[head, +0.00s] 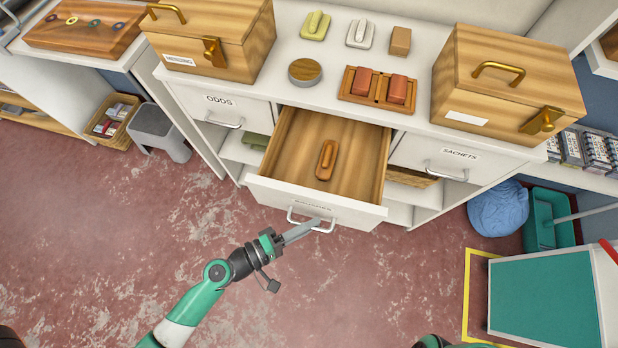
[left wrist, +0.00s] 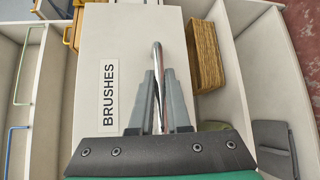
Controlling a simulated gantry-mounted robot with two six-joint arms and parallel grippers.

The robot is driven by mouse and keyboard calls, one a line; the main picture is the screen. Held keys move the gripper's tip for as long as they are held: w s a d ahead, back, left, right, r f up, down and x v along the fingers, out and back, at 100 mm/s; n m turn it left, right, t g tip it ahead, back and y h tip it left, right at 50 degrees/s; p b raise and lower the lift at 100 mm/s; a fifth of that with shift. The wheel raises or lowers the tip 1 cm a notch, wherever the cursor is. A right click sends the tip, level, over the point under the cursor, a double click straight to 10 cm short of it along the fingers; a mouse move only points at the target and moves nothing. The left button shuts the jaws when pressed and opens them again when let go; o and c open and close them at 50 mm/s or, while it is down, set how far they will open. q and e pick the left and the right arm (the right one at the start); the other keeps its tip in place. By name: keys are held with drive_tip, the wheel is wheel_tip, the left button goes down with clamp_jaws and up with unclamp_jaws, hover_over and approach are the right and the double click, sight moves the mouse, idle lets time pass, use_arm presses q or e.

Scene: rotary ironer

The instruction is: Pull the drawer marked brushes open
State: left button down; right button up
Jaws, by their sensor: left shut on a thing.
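The drawer marked brushes (head: 330,208) is in the middle of the white cabinet and stands well out from it. A wooden brush (head: 326,160) lies inside on the wood bottom. My left gripper (head: 312,225) is shut on the drawer's metal bar handle (head: 294,217). In the left wrist view, the gripper's fingers (left wrist: 158,100) lie on both sides of the handle (left wrist: 157,62), beside the BRUSHES label (left wrist: 109,96) on the drawer front (left wrist: 120,30). My right gripper is not in view.
The shut ODDS drawer (head: 221,100) is on the left and the shut SACHETS drawer (head: 450,158) on the right. Two wooden boxes (head: 215,35) (head: 507,80) and a tray with red blocks (head: 378,88) stand on top. The floor before the drawer is clear; a green-topped unit (head: 545,295) stands at right.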

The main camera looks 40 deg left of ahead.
use_arm(q)
drive_tip(key=shift+s+d, duration=0.3)
drive_tip(key=shift+s, duration=0.5)
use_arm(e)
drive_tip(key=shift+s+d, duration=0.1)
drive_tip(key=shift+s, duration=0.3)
use_arm(q)
drive_tip(key=c, duration=0.9)
unclamp_jaws()
